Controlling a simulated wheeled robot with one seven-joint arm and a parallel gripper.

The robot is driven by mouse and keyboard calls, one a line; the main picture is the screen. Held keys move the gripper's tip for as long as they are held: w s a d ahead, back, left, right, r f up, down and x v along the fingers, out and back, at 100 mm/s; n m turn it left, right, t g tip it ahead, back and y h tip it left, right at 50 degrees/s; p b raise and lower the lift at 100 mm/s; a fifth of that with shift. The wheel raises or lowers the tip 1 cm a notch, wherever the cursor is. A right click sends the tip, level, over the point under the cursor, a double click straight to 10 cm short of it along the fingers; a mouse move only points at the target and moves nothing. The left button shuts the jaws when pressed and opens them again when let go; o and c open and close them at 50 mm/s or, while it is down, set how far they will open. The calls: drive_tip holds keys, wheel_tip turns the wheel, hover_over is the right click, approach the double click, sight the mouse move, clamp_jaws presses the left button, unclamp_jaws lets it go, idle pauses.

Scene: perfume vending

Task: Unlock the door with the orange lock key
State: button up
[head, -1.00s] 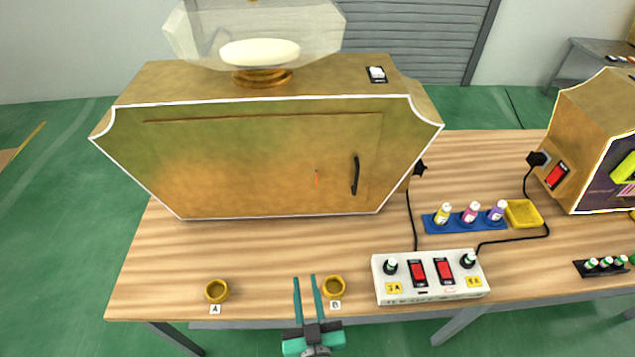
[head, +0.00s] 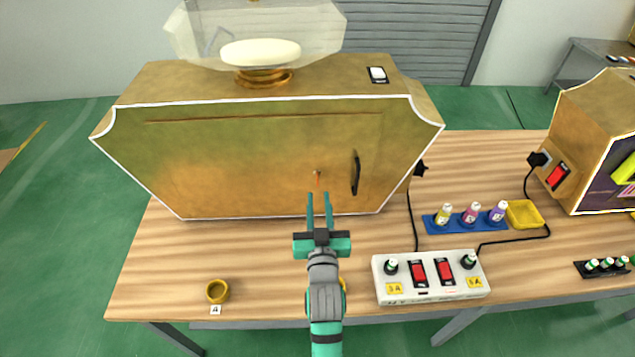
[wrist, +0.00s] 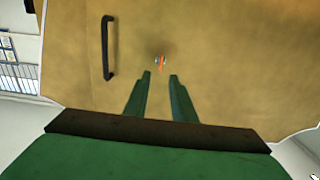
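The small orange lock key (head: 317,178) sits in the lock on the front door (head: 230,165) of the large gold-brown machine. It is left of the black door handle (head: 355,173). The door looks closed. My gripper (head: 319,198) is just in front of the door, a little below the key in the head view. In the wrist view, the orange key (wrist: 161,62) shows just beyond and between the fingertips (wrist: 160,76), with nothing between the fingers. The gripper is open, and I see no contact with the key. The handle (wrist: 106,48) is to the left there.
A white power strip (head: 432,290) with red switches lies right of my arm. Behind it are a blue rack (head: 464,224) of bottles and a yellow tray (head: 523,214). A gold ring (head: 217,291) labelled A stands at front left; another is mostly hidden by my arm.

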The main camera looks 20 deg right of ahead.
drive_tip(key=x, duration=0.7)
drive_tip(key=shift+w+f, duration=0.1)
drive_tip(key=shift+c, duration=0.5)
clamp_jaws()
